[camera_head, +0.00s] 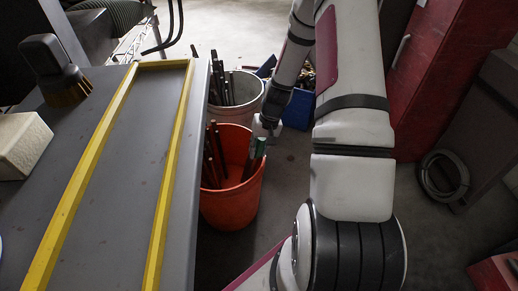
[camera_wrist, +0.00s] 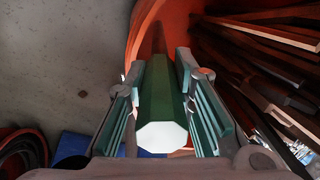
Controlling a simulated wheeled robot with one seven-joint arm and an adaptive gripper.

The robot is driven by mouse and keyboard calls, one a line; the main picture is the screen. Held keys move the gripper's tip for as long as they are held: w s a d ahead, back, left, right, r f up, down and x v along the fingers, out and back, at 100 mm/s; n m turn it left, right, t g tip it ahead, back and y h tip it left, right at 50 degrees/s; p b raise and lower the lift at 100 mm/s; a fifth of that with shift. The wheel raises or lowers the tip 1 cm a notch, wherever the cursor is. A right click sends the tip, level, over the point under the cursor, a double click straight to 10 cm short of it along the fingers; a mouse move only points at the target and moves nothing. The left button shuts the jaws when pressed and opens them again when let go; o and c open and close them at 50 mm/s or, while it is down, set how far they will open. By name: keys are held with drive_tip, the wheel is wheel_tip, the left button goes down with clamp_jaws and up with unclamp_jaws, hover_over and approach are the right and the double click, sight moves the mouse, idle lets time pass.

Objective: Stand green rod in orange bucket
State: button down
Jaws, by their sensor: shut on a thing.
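The orange bucket (camera_head: 232,208) stands on the floor beside the grey table, with several dark rods leaning in its left part. My gripper (camera_head: 259,147) is at the bucket's right rim in the head view. It is shut on the green rod (camera_wrist: 158,92), which shows between the two teal finger pads of my gripper (camera_wrist: 160,70) in the wrist view. The rod's pale eight-sided end faces the wrist camera, and its far part points toward the orange bucket wall (camera_wrist: 146,28). The rod's lower end is hidden, so I cannot tell whether it touches the bucket floor.
A whitish bucket (camera_head: 247,90) with dark rods stands behind the orange one, and a blue bin (camera_head: 298,108) is behind right. The grey table (camera_head: 130,150) with yellow strips (camera_head: 75,195) borders the left. A red cabinet (camera_head: 430,75) and a cable coil (camera_head: 443,178) are at right.

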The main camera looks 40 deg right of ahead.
drive_tip(key=shift+w+a+f+b, duration=0.1)
drive_tip(key=shift+a+f+b, duration=0.05)
drive_tip(key=shift+f+b, duration=0.4)
drive_tip(key=c, duration=1.7)
unclamp_jaws()
drive_tip(key=shift+f, duration=0.15)
drive_tip(key=o, duration=0.6)
drive_tip(key=shift+r, duration=0.2)
drive_tip(key=shift+p+v, duration=2.8)
drive_tip(key=shift+v, duration=1)
drive_tip(key=shift+r, duration=0.1)
